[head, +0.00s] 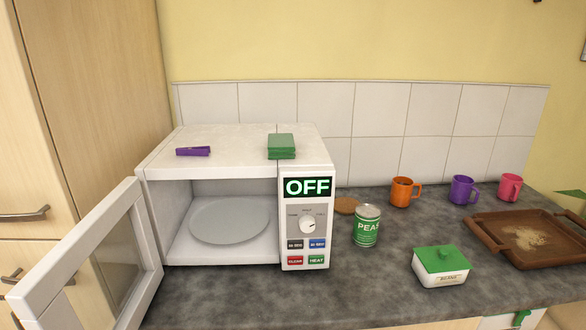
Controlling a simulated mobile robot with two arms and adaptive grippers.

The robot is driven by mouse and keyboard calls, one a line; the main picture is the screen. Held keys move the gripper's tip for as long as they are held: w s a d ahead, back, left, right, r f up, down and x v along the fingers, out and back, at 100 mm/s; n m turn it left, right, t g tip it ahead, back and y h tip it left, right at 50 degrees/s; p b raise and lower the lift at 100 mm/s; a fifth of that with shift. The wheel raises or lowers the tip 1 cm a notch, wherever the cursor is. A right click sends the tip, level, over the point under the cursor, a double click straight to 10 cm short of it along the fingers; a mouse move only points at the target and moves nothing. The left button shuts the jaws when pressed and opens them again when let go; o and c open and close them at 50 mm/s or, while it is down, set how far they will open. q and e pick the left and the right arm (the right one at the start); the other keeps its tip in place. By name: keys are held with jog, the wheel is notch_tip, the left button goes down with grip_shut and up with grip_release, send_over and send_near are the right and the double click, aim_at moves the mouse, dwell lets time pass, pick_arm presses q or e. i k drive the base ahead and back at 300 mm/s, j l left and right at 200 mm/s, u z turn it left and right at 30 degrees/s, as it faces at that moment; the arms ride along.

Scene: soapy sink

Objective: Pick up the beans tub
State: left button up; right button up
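The beans tub (440,273) is a small white box with a green lid and a "BEANS" label on its front. It stands upright on the grey counter near its front edge, right of centre. The green lid (441,259) appears to be on it. Neither of my grippers shows in the head view.
A white microwave (305,258) stands left with its door (80,270) open and a plate (229,220) inside. A peas can (366,227) stands left of the tub. A brown tray (490,241) lies right. Orange (401,192), purple (461,191) and pink (509,188) mugs stand behind.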

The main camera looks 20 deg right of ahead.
aim_at(427, 280)
jog(key=k+z, duration=0.1)
jog(key=z, duration=1.35)
jog(key=i+l+u, duration=0.1)
jog(key=i+l, duration=0.05)
jog(key=l, duration=0.05)
